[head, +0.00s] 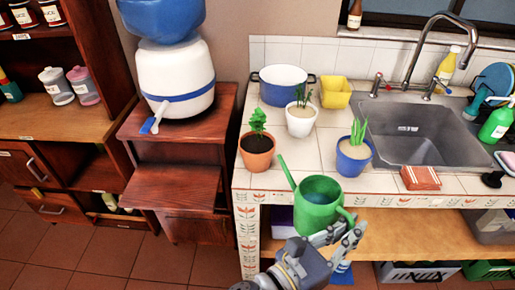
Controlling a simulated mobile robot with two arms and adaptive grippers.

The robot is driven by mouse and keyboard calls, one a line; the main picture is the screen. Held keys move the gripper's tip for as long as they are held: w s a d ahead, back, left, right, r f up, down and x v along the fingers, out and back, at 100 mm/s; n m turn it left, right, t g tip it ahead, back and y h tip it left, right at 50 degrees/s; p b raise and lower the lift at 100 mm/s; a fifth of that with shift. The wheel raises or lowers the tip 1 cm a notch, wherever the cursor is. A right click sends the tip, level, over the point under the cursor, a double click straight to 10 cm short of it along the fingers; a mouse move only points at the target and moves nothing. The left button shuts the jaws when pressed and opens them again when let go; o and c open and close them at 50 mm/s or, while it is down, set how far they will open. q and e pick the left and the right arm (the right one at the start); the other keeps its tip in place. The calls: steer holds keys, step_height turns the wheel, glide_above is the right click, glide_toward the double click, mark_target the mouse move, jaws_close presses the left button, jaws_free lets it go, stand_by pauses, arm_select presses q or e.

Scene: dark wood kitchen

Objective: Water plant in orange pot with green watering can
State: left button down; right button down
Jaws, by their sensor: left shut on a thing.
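The green watering can (316,202) is in front of the counter's front edge, with its spout pointing up and to the left, towards the orange pot. My left gripper (346,236) is shut on the can at its lower right side; the exact contact on the handle is partly hidden. The orange pot (257,160) with a small leafy green plant (257,124) stands on the tiled counter near its left front corner. The spout tip is a little right of and below the pot, apart from it in the picture. My right gripper is not in view.
A white pot (301,122) and a blue pot (353,163) with plants stand right of the orange pot. A blue cooking pot (283,84) and yellow container (336,93) are behind. The sink (415,135) is right. A wooden cabinet (178,150) with a water dispenser (176,80) is left.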

arm_select(q)
steer(key=shift+s+d+f+m+b, duration=0.2)
steer(key=shift+f+m+b, duration=0.15)
steer(key=shift+f, duration=0.3)
steer(key=shift+s+d+f+m+b, duration=0.1)
steer(key=shift+s+f+m+b, duration=0.2)
steer(key=shift+f, duration=0.35)
step_height(320, 180, up, 4)
steer(key=p, duration=0.5)
steer(key=shift+w, duration=0.1)
steer(key=shift+f, duration=0.1)
